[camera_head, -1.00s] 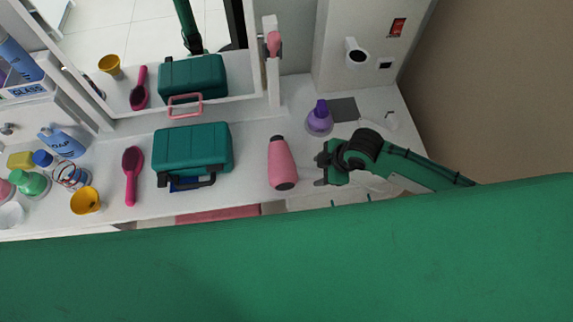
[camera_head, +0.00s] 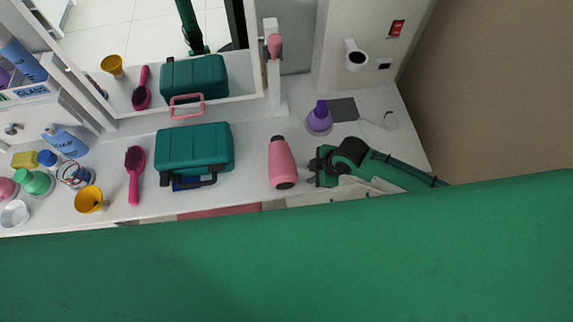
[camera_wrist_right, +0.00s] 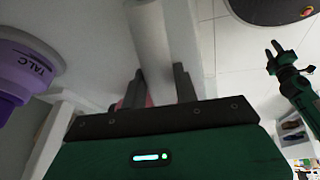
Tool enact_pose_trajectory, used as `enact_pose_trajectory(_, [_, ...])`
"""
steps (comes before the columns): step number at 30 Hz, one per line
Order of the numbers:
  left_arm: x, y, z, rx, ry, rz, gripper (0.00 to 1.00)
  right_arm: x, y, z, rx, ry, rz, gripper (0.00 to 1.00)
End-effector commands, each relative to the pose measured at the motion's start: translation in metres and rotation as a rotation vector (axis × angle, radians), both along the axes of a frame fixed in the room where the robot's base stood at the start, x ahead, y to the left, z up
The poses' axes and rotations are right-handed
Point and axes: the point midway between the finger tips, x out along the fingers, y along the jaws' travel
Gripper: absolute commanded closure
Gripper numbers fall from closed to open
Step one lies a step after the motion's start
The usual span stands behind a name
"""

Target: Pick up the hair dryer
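The hair dryer appears to be the pink tapered body (camera_head: 282,160) with dark ends, lying on the white counter in the head view. My right gripper (camera_head: 311,171) is just to its right, low over the counter, fingers pointing at it with a small gap. In the right wrist view the gripper (camera_wrist_right: 156,88) has its two dark fingers apart. A little pink (camera_wrist_right: 149,101) shows between and behind them, mostly hidden.
A purple talc bottle (camera_head: 319,119) stands behind my right gripper; a grey mat (camera_head: 342,109) lies beyond. A teal case (camera_head: 193,147) and pink brush (camera_head: 134,173) are left of the dryer. A mirror stands at the back.

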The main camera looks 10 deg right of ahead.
Motion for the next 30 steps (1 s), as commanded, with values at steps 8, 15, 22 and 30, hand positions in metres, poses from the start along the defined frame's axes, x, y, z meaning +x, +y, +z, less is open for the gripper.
enact_pose_trajectory(8, [0.000, 0.000, 0.000, 0.000, 0.000, 0.000, 0.64, 0.000, 0.000, 0.001, 0.002, -0.002, 0.000, 1.00])
enact_pose_trajectory(15, [-0.001, 0.000, -0.002, 0.000, 0.001, 0.000, 0.64, 0.001, 0.001, 0.010, 0.003, -0.004, 0.000, 1.00])
enact_pose_trajectory(22, [-0.002, 0.001, -0.009, 0.000, 0.002, 0.000, 0.64, 0.002, 0.000, 0.052, 0.003, -0.008, 0.003, 1.00])
enact_pose_trajectory(30, [-0.002, 0.001, -0.020, 0.002, 0.003, 0.000, 0.64, 0.002, 0.001, 0.132, 0.003, -0.009, 0.003, 1.00])
